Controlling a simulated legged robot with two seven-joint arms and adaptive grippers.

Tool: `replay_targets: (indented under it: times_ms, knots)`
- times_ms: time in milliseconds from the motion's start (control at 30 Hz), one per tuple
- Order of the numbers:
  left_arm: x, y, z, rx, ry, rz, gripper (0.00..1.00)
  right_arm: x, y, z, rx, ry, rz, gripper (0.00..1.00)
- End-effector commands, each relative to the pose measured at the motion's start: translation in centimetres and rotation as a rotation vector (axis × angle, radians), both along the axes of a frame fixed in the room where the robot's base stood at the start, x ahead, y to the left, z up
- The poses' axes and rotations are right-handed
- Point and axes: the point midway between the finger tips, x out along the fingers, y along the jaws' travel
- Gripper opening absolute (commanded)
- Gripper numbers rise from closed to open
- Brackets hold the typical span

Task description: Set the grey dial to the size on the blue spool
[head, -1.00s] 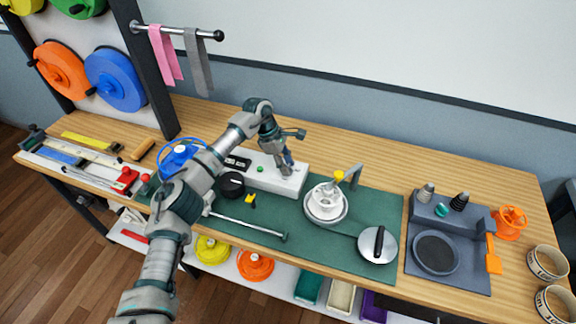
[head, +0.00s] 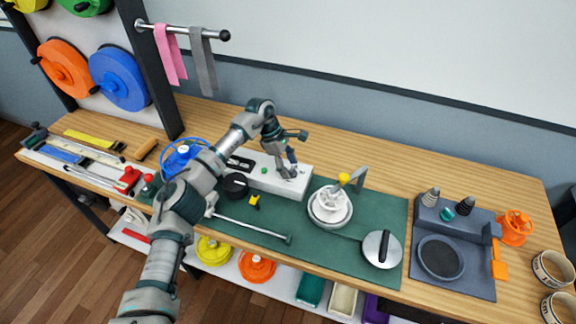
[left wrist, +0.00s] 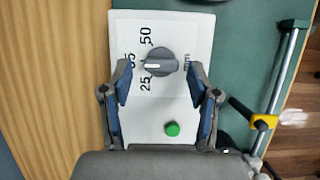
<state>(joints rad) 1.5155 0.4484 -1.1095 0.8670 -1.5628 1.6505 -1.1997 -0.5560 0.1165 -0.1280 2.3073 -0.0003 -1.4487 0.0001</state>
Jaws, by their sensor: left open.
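The grey dial (left wrist: 160,62) sits on a white box, which also shows in the head view (head: 262,178). Its white pointer mark points left in the left wrist view, towards a middle number that looks like 35 and is partly covered by a finger. The numbers 50 and 25 stand on either side of it. My left gripper (left wrist: 158,82) is open, one finger on each side of the dial; contact is unclear. In the head view the left gripper (head: 290,172) is over the box's right end. A blue spool (head: 119,78) hangs on the rack; no size is readable on it.
A green button (left wrist: 172,129) is on the box near my fingers.

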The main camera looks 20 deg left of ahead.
Motion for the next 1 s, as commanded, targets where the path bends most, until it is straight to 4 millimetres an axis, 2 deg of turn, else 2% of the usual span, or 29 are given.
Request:
replay_targets:
  times_ms: [167,400,600,767,1000]
  knots:
    - [0.2,0.8,2.1,-0.001,-0.002,0.002,0.60,-0.1,-0.1,0.0,0.000,0.000,0.000,0.40]
    - [0.4,3.2,6.9,-0.001,-0.003,0.004,0.60,-0.1,0.0,0.1,-0.001,0.001,0.000,0.40]
    - [0.5,4.6,9.8,-0.001,0.001,0.003,0.60,-0.1,0.0,0.0,-0.001,0.001,0.000,0.40]
    - [0.5,5.0,10.6,-0.001,0.003,0.001,0.60,-0.1,0.0,0.0,-0.001,0.001,0.000,0.40]
    - [0.5,5.1,10.7,-0.001,0.003,0.001,0.60,-0.1,0.0,0.0,-0.001,0.003,0.000,0.40]
